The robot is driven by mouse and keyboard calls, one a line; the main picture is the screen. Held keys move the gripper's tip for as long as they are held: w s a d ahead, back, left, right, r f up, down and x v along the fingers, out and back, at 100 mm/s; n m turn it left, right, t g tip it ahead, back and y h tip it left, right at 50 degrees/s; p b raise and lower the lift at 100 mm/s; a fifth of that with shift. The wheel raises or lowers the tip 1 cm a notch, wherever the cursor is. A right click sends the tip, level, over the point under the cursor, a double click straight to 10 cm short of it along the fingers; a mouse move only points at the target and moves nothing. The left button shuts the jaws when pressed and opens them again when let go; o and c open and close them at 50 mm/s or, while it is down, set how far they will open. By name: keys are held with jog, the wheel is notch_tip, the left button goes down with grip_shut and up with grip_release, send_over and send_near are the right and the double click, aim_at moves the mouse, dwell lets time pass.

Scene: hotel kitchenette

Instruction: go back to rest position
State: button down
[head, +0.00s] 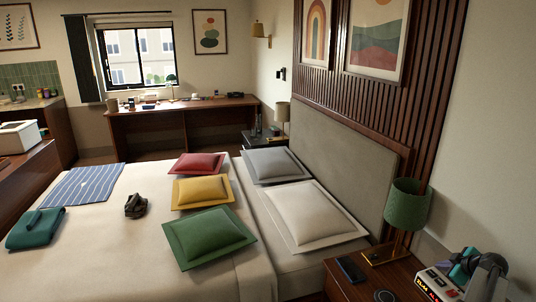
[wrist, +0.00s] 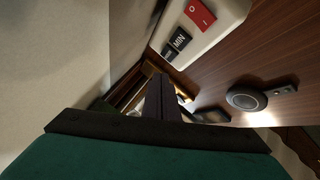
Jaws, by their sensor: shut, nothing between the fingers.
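My gripper (wrist: 162,88) shows in the wrist view as dark fingers shut together, with nothing between them. The dark green part filling the bottom of that view is mine. In the head view my teal and grey arm end shows at the lower right, over the nightstand (head: 345,283); its fingertips are hard to make out there. A white device (head: 436,284) with dark labels sits beside my arm end. In the wrist view this device (wrist: 208,28) shows a red switch and a "MIN" label.
On the nightstand are a green lamp (head: 407,207), a dark phone (head: 350,269) and a round dark puck (wrist: 246,95). The bed (head: 110,265) holds several cushions, a striped cloth (head: 84,184), a teal folded item (head: 36,228) and a dark item (head: 135,205). A wall rises at the right.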

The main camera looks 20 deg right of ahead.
jog(key=w+a+f+g+y, duration=0.1)
jog(key=w+a+f, duration=0.2)
jog(key=a, duration=0.7)
jog(key=w+a+f+m+g+y, duration=0.1)
jog(key=w+a+f, duration=0.2)
jog(key=w+a, duration=0.3)
jog(key=w+a+f+m+g+y, duration=0.1)
jog(key=w+a+f, duration=0.2)
jog(key=a, duration=1.1)
jog(key=shift+w+a+y, duration=0.25)
jog(key=shift+w+y, duration=0.05)
jog(key=shift+w, duration=0.4)
jog(key=s+a+f+m+g+h, duration=0.1)
jog(key=s+a+f+m+g, duration=0.2)
jog(key=a, duration=1.5)
jog(key=s+a+f+g, duration=0.3)
jog(key=s+a+f, duration=0.2)
jog(key=a, duration=1.3)
jog(key=s+f+g, duration=0.2)
jog(key=s+f, duration=0.7)
jog(key=s, duration=0.3)
jog(key=s+f+g, duration=0.3)
jog(key=s+f, duration=0.6)
jog(key=s, duration=0.4)
jog(key=shift+d, duration=0.2)
